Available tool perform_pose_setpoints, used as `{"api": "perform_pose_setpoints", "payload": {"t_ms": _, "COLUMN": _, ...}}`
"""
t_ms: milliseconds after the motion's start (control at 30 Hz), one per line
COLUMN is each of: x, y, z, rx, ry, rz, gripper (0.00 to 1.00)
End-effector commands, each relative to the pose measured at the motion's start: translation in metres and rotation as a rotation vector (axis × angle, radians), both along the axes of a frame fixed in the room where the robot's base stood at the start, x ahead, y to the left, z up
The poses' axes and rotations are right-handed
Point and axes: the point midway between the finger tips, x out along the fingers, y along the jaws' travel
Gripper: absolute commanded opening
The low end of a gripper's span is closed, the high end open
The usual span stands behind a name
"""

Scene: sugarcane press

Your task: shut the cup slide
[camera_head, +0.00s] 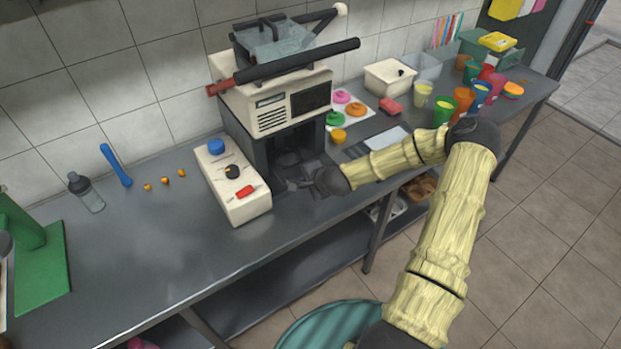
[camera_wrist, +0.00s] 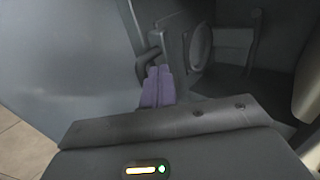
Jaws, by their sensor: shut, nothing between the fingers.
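The sugarcane press (camera_head: 268,95) is a cream and dark machine on the grey counter, with a dark open bay low in its front. The dark cup slide (camera_head: 290,170) is at the bottom of this bay, partly hidden by my gripper. How far out it stands is hard to tell. My gripper (camera_head: 297,184) is at the front of the bay. In the wrist view my purple fingertips (camera_wrist: 157,86) are together and empty, close to a dark upright handle-like part (camera_wrist: 172,48). Whether they touch it is not clear.
A cream control box (camera_head: 232,185) with blue, black and red controls stands left of the bay. Several colourful cups (camera_head: 443,108) and a cream lidded box (camera_head: 389,78) are to the right.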

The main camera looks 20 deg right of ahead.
Motion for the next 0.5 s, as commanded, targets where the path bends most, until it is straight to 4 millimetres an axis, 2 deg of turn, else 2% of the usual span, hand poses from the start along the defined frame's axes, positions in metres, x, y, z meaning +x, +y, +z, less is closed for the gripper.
{"api": "perform_pose_setpoints", "payload": {"t_ms": 500, "x": 0.0091, "y": 0.0033, "z": -0.0039, "rx": -0.002, "ry": -0.001, "rz": 0.002, "gripper": 0.00}}
